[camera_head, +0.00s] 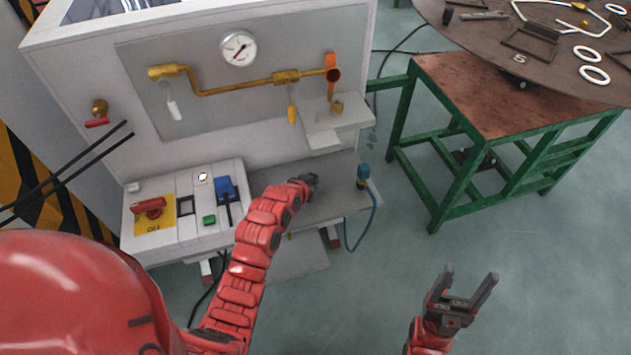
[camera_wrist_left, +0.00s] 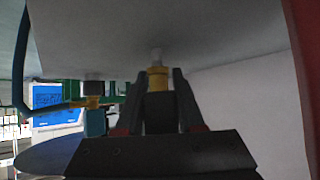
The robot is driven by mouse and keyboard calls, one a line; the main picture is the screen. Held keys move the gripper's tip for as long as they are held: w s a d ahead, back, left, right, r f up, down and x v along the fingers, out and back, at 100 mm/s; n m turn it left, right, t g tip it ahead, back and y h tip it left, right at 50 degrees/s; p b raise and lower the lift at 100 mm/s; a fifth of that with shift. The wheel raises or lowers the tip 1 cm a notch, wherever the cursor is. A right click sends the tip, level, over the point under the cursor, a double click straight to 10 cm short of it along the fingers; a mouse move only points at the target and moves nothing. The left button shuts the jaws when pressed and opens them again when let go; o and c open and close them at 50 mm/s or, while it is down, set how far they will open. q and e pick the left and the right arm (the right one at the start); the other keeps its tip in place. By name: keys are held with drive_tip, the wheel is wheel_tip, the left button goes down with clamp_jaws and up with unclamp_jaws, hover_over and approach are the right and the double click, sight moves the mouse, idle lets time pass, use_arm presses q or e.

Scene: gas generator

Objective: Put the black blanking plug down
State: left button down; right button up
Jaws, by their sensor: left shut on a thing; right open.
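My left gripper (camera_head: 308,181) is low over the grey shelf (camera_head: 335,190) at the foot of the panel. In the left wrist view, my left gripper (camera_wrist_left: 160,100) is shut on a dark piece, which I take as the black blanking plug (camera_wrist_left: 160,112). A yellow brass part (camera_wrist_left: 158,78) shows at its end, close to the shelf surface (camera_wrist_left: 110,40). I cannot tell whether they touch. In the head view the gripper hides the plug. My right gripper (camera_head: 462,290) is open and empty over the floor at the lower right.
A blue-topped fitting (camera_head: 363,175) with a blue hose stands at the shelf's right end, right of my left gripper. A control box (camera_head: 185,208) is to the left. A small bracket shelf (camera_head: 325,125) juts out above. A green-framed table (camera_head: 500,95) stands at right.

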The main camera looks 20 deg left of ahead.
use_arm(q)
drive_tip(key=shift+f, duration=0.2)
drive_tip(key=c, duration=0.5)
unclamp_jaws()
drive_tip(key=shift+r, duration=0.1)
drive_tip(key=shift+r, duration=0.2)
drive_tip(key=v, duration=1.2)
